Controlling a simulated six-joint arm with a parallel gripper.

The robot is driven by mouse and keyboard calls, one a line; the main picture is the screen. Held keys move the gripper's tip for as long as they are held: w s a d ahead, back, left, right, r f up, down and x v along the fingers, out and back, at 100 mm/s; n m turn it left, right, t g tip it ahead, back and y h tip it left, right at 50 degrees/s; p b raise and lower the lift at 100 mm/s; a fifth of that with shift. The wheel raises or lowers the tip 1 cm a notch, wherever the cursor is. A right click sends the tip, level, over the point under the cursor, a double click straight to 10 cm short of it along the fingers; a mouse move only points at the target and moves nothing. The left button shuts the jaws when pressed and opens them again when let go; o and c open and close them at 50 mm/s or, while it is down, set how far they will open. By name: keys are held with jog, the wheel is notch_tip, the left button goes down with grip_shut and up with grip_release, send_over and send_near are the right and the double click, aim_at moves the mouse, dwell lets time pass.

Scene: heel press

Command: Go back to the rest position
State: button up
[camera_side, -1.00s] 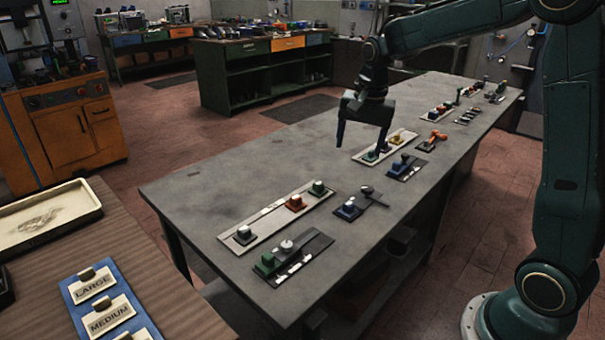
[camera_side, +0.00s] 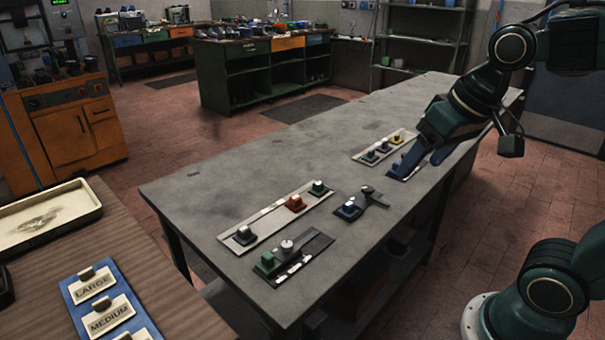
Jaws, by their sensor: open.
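My gripper (camera_side: 420,164) is at the right side of the long grey workbench (camera_side: 240,185), near its right edge. It is tilted, with its fingers pointing down and to the left in the picture. The fingers are apart and I see nothing held between them. Its fingers overlap the dark plate (camera_side: 393,175) beside the farther strip in the picture. Whether they touch that plate or the bench, I cannot tell. My arm and gripper hide the far right part of the bench and what lay there.
A farther strip (camera_side: 366,159) carries several small blocks. A wooden table with a cream tray (camera_side: 45,215) stands at left.

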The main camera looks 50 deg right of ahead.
jog(key=shift+s+a+f+n+t, duration=0.2)
jog(key=shift+s+n, duration=0.25)
jog(key=shift+s, duration=0.4)
jog(key=shift+s+a+f+n+t, duration=0.1)
jog(key=shift+s+a+f+n, duration=0.3)
jog(key=shift+s, duration=0.45)
jog(key=shift+s+a+f+n+t, duration=0.15)
jog(key=shift+s+n, duration=0.4)
jog(key=shift+s, duration=0.3)
jog(key=shift+d, duration=0.1)
